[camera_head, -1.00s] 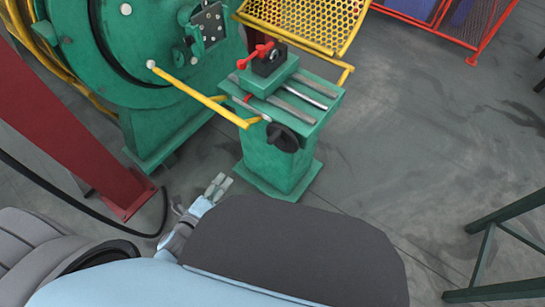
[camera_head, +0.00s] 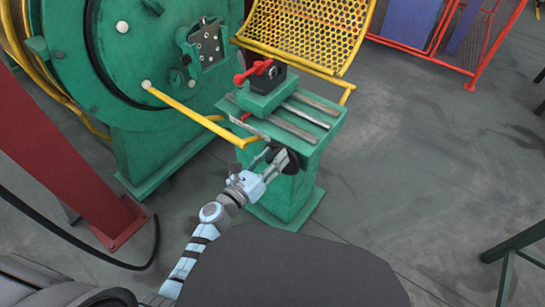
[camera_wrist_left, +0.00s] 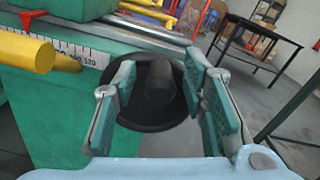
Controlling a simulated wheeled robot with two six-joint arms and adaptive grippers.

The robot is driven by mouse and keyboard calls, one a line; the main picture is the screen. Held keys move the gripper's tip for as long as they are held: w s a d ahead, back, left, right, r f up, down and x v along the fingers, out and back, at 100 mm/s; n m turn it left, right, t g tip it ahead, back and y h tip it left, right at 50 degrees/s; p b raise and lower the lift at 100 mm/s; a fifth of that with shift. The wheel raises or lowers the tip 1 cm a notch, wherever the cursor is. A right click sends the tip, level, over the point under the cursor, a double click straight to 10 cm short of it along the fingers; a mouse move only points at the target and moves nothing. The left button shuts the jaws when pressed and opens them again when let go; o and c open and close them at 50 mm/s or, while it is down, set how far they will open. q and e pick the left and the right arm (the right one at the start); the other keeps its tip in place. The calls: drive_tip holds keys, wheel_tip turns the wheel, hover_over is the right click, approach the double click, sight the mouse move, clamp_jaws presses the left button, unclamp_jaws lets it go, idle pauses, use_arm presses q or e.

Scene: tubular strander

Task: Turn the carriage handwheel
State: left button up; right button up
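The black carriage handwheel (camera_head: 292,163) is on the front end of the green carriage pedestal in the head view. My left gripper (camera_head: 268,163) is right at it and hides part of it. In the left wrist view the round dark handwheel (camera_wrist_left: 150,118) and its protruding knob (camera_wrist_left: 159,80) fill the gap between the fingers of my open left gripper (camera_wrist_left: 165,108). The fingers stand apart on either side of the knob. I cannot tell whether they touch the wheel. My right gripper is not in view.
The green carriage (camera_head: 310,118) carries bright rails and a red lever (camera_head: 253,70). A yellow bar (camera_head: 195,114) runs from the large green drum (camera_head: 120,60) to near the handwheel. A yellow mesh guard (camera_head: 310,32) stands behind. Open floor (camera_head: 420,150) lies right.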

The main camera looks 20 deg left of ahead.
use_arm(q)
drive_tip(key=shift+w, duration=0.15)
clamp_jaws()
drive_tip(key=shift+a+n, duration=0.1)
drive_tip(key=shift+n, duration=0.2)
